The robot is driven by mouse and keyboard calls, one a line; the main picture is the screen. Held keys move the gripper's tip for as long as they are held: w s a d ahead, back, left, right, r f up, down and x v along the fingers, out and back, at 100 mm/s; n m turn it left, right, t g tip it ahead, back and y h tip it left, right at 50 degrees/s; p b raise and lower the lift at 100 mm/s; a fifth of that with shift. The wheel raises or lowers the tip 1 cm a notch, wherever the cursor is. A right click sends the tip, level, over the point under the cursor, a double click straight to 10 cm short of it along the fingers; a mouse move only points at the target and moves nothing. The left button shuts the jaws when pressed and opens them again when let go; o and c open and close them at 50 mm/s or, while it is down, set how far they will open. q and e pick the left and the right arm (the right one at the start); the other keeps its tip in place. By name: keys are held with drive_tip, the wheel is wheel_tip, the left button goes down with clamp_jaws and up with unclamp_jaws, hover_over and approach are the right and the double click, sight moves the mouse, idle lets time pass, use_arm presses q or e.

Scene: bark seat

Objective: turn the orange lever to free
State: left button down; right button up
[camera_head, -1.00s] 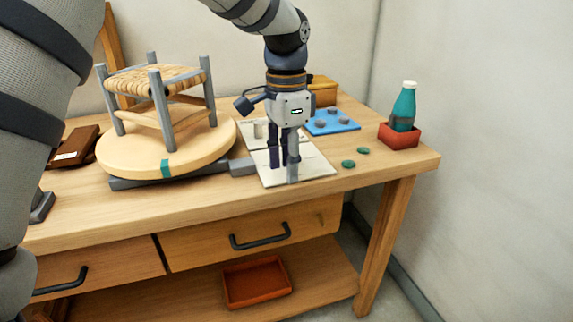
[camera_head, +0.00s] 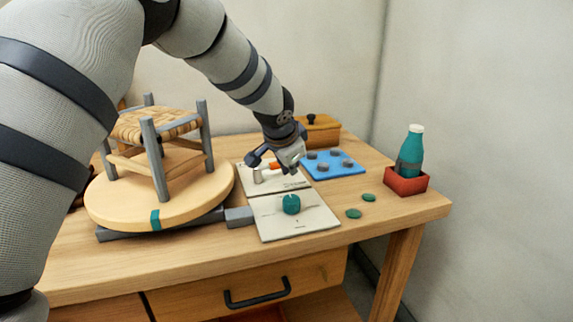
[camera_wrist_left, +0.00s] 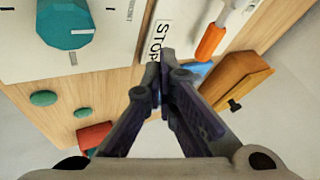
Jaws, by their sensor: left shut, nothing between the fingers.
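The orange lever (camera_head: 277,165) is on the rear white plate (camera_head: 262,185) of the bench, partly hidden by my left gripper in the head view. In the left wrist view its orange grip (camera_wrist_left: 210,42) shows at the upper right, on a pale metal stem, beside a label reading STOP (camera_wrist_left: 160,40). My left gripper (camera_wrist_left: 166,56) is shut and empty, its fingertips close to that label and left of the orange grip, apart from it in the picture. In the head view the left gripper (camera_head: 292,167) is tilted over the rear plate. My right gripper is not in view.
A teal knob (camera_head: 291,204) sits on the front plate (camera_head: 308,225). A round turntable (camera_head: 110,205) carries a woven stool (camera_head: 160,125). A blue tray (camera_head: 345,168), wooden box (camera_head: 320,130), teal bottle (camera_head: 411,150) in a red holder, and two green discs (camera_head: 354,213) stand at right.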

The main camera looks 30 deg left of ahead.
use_arm(q)
drive_tip(key=x, duration=0.2)
drive_tip(key=shift+f, duration=0.5)
drive_tip(key=w+a, duration=0.2)
drive_tip(key=shift+a+r+b, duration=0.2)
drive_tip(key=shift+a+b, duration=0.2)
drive_tip(key=shift+w+a+r, duration=0.15)
drive_tip(key=shift+a+r, duration=0.05)
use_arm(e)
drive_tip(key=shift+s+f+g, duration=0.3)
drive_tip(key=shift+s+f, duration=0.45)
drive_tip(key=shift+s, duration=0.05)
